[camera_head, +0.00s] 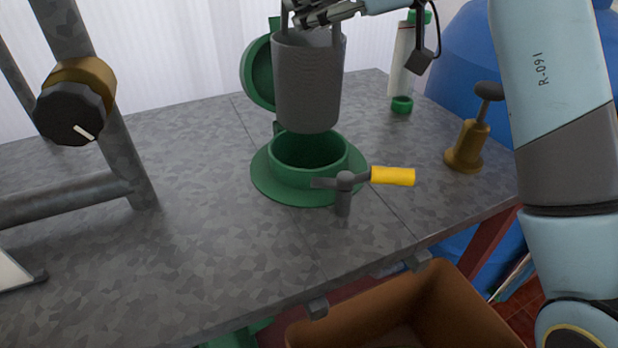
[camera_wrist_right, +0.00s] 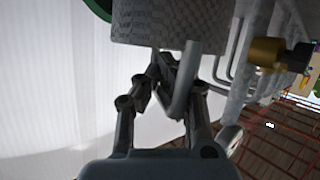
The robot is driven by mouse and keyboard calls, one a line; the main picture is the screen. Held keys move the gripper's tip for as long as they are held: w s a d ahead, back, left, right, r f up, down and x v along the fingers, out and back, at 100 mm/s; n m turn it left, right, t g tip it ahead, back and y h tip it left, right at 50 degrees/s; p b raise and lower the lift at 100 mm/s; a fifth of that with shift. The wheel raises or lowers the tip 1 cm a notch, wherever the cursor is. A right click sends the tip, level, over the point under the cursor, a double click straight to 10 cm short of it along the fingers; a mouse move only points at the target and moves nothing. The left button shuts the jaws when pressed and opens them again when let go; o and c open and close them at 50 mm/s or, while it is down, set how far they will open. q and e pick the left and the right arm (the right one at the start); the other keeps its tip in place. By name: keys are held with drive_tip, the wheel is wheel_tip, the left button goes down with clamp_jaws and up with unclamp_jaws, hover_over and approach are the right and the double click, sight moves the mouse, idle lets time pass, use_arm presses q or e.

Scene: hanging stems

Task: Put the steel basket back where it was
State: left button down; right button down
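The steel basket (camera_head: 308,85) is a grey mesh cylinder with a handle at its top. It hangs upright over the green round housing (camera_head: 307,182), its bottom close above the open mouth. Whether its bottom edge is inside the mouth I cannot tell. The green hinged lid (camera_head: 258,75) stands open behind it. My right gripper (camera_head: 318,14) is at the top of the basket, shut on its handle. In the right wrist view the fingers (camera_wrist_right: 165,72) meet at the handle loop, beside the basket wall (camera_wrist_right: 190,25). My left gripper is not in view.
A T-shaped valve with a yellow grip (camera_head: 392,176) stands at the housing's front right. A brass plunger-like piece (camera_head: 466,148) and a bottle (camera_head: 402,62) are to the right. A pipe frame with a black knob (camera_head: 70,112) is at left. A brown bin (camera_head: 440,305) is below the table (camera_head: 190,230).

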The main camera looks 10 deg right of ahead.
wheel_tip(320, 180, down, 12)
drive_tip(key=b, duration=0.3)
drive_tip(key=shift+f, duration=0.5)
wheel_tip(320, 180, down, 5)
drive_tip(key=shift+r+b, duration=0.1)
drive_tip(key=shift+b, duration=0.85)
drive_tip(key=c, duration=1.5)
unclamp_jaws()
drive_tip(key=p, duration=0.3)
approach(308, 133)
drive_tip(key=w+d+f, duration=0.2)
drive_tip(key=w, duration=0.1)
drive_tip(key=shift+w+d, duration=0.1)
drive_tip(key=shift+d, duration=0.1)
